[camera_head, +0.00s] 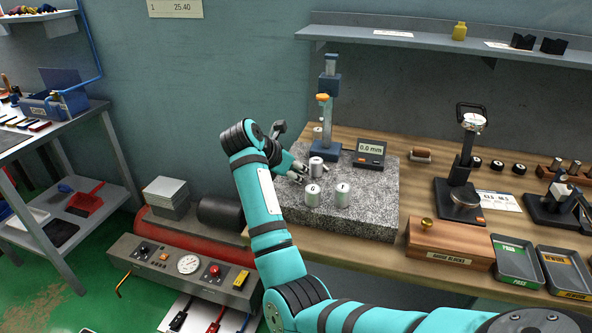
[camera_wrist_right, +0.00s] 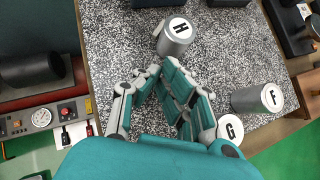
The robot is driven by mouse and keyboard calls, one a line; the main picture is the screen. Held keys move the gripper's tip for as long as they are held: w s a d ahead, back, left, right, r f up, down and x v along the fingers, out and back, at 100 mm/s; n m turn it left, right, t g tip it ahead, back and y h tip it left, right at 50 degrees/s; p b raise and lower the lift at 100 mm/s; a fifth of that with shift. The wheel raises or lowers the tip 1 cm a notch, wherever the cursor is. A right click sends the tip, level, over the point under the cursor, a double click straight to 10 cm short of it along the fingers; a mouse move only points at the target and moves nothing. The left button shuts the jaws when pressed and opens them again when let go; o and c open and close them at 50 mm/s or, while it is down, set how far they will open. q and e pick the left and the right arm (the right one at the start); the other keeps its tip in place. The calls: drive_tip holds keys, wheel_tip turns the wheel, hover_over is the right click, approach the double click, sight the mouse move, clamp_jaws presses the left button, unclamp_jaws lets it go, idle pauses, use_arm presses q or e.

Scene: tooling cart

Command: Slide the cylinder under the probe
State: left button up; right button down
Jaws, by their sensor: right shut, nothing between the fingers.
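Three grey cylinders with white lettered tops stand upright on the speckled granite plate (camera_head: 375,205). In the right wrist view they read H (camera_wrist_right: 176,40), F (camera_wrist_right: 258,99) and G (camera_wrist_right: 230,129). In the head view, H (camera_head: 316,168) is the farthest back, in front of the blue-based probe stand (camera_head: 327,148) with its upright column. The probe tip cannot be made out. My right gripper (camera_wrist_right: 164,68) is shut and empty, its fingertips close to the near side of H; I cannot tell whether they touch. In the head view it (camera_head: 300,172) is left of H. My left gripper is not in view.
A display (camera_head: 370,153) reading 0.0 mm stands at the back right of the plate. A wooden box (camera_head: 450,244), trays (camera_head: 516,262) and a second stand (camera_head: 461,188) are to the right. The plate's front right part is clear.

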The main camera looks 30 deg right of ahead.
drive_tip(key=shift+w+d+b, duration=0.2)
drive_tip(key=shift+d+b, duration=0.15)
drive_tip(key=shift+d, duration=0.8)
drive_tip(key=v, duration=0.7)
drive_tip(key=shift+w+a+r, duration=0.1)
drive_tip(key=shift+a+r, duration=0.1)
drive_tip(key=shift+r, duration=0.05)
